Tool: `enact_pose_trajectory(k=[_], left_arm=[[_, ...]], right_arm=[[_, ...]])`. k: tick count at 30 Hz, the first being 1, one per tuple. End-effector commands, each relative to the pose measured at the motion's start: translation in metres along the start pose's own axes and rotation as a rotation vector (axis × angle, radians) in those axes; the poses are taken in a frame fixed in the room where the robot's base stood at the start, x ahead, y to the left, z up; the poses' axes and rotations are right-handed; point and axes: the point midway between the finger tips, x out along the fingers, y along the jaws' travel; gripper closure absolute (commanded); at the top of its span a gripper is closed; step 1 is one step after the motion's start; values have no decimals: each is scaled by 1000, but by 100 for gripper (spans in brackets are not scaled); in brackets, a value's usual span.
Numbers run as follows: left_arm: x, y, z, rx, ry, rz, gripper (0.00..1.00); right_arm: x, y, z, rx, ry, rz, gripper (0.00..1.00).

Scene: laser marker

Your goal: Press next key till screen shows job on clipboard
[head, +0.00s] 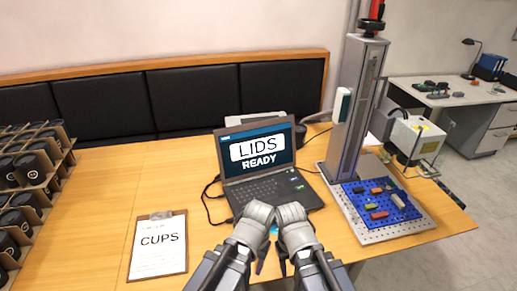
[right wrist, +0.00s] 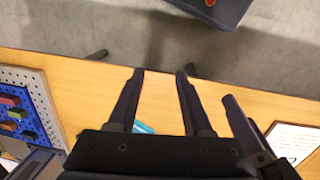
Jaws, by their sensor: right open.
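The laptop (head: 262,165) stands open at the middle of the table, its screen (head: 257,150) reading "LIDS READY". Small green marks show at the right of its keyboard (head: 262,190); their labels are too small to read. The clipboard (head: 158,247) lies flat at front left, its paper reading "CUPS"; part shows in the right wrist view (right wrist: 291,143). My right gripper (head: 283,268) is open and empty near the table's front edge, its fingers clear in the right wrist view (right wrist: 158,72). My left gripper (head: 261,267) is close beside it; its opening cannot be told.
A laser marker column (head: 355,105) stands right of the laptop, with a blue perforated board (head: 381,203) holding several small coloured pieces at its base. Cardboard racks of dark cups (head: 30,165) fill the left end. A cable lies left of the laptop. Table between racks and laptop is mostly clear.

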Motion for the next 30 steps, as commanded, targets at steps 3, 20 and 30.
enact_pose_trajectory(k=[3,20,30], left_arm=[[0,0,0,0,0,0,49],[0,0,0,0,0,0,49],[0,0,0,0,0,0,49]], right_arm=[[0,0,0,0,0,0,50],[0,0,0,0,0,0,100],[0,0,0,0,0,0,100]])
